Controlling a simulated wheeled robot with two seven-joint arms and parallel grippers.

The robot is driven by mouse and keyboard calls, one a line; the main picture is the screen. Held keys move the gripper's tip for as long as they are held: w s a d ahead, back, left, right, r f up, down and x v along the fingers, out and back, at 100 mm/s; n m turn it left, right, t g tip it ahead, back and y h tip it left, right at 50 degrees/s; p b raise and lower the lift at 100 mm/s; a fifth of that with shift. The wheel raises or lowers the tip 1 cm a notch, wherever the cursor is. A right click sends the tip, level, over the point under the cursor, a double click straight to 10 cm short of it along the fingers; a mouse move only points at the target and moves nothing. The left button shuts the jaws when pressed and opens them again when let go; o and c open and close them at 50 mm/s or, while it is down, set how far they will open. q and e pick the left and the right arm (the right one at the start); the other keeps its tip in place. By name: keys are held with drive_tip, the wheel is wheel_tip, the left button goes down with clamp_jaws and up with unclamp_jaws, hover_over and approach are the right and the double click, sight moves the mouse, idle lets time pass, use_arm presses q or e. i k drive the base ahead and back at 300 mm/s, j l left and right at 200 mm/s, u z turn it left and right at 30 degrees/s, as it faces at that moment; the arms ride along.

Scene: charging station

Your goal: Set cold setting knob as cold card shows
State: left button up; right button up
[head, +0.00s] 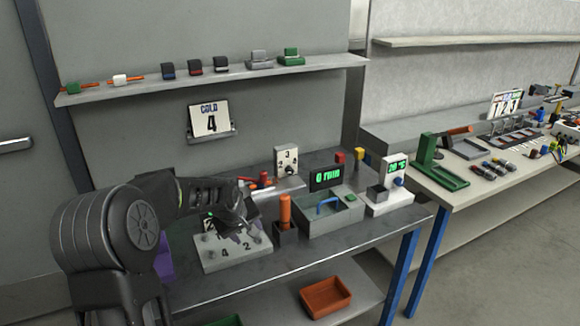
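The cold card (209,118) stands on a small wall bracket below the upper shelf and reads "COLD" with a large 4. A pale upright panel (286,161) with numbers, 3 and 2 among them, stands at the back of the dark bench. A white unit (392,196) with a green display has a blue knob (399,182). I cannot tell which carries the cold setting knob, or how it is set. My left gripper (238,220) is over a pale numbered plate (232,256) whose 4 and 2 show; its fingers are too dark to read. My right gripper is not in view.
An orange-handled tool stands in a dark holder (286,240) right of the plate. A grey bin (332,212) with a blue handle and a dark display (326,176) lie beyond it. Red and yellow blocks stand behind. The bench's front edge is clear.

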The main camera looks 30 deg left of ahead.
sight(289, 170)
drive_tip(key=i+j, duration=0.2)
drive_tip(key=i, duration=0.25)
drive_tip(key=i+j, duration=0.2)
drive_tip(key=i, duration=0.25)
drive_tip(key=i+j, duration=0.15)
drive_tip(key=i, duration=0.3)
